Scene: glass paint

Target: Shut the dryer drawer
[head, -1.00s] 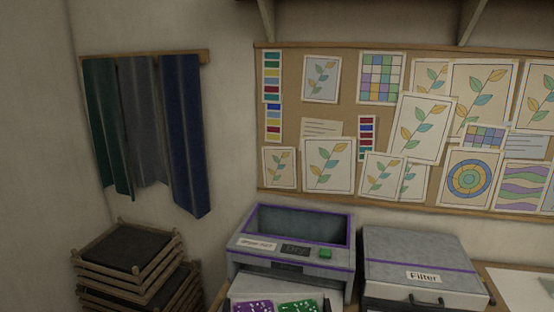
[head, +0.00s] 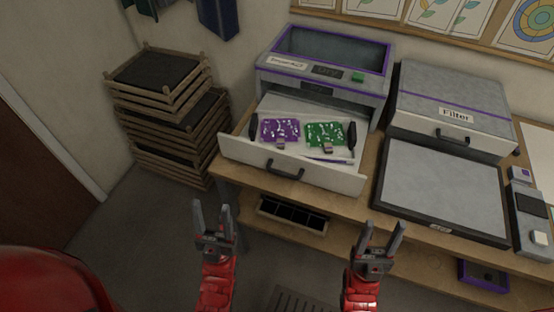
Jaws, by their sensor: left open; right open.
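The dryer (head: 325,78) is a grey box with purple trim and a green button, standing on the wooden bench. Its drawer (head: 248,158) is pulled out toward me, with a dark handle (head: 286,169) on its pale front. Inside lie a purple panel (head: 280,130) and a green panel (head: 324,133), both with white marks, and a thin tool at the right. My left gripper (head: 212,217) is open and empty, in front of and below the drawer's left part. My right gripper (head: 382,238) is open and empty, in front of and below the drawer's right end. Neither touches the drawer.
A grey box labelled Filter (head: 455,108) stands right of the dryer, with a flat grey tray (head: 445,188) before it. Small devices (head: 530,215) sit at the far right. Stacked wooden frames (head: 165,115) stand at left. The floor before the bench is open.

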